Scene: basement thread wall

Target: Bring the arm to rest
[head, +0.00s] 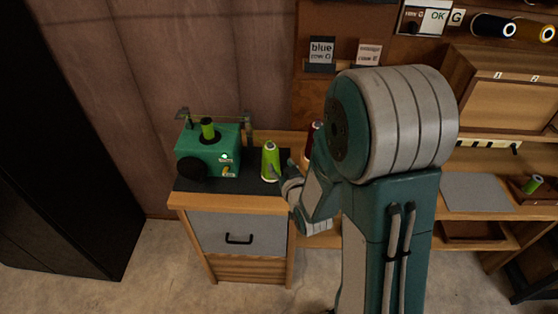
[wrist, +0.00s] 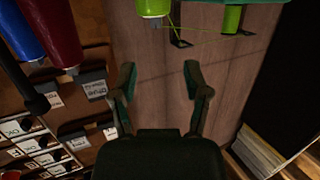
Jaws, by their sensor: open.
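My gripper (wrist: 160,82) is open in the wrist view, with nothing between its two fingers. In the head view my arm's large joint covers the middle right, and the gripper (head: 283,170) shows small beside the lime-green thread cone (head: 270,160). I cannot tell from that view whether they touch. In the wrist view a lime-green cone (wrist: 153,8) is at the top edge, apart from the fingertips.
A green machine (head: 222,141) with a green spool on top stands on the small cabinet (head: 236,232). A dark red spool (head: 308,141) is partly hidden behind my arm. A label board (head: 320,51), shelves and a wooden box (head: 502,103) are at right. A black cabinet (head: 55,150) stands left.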

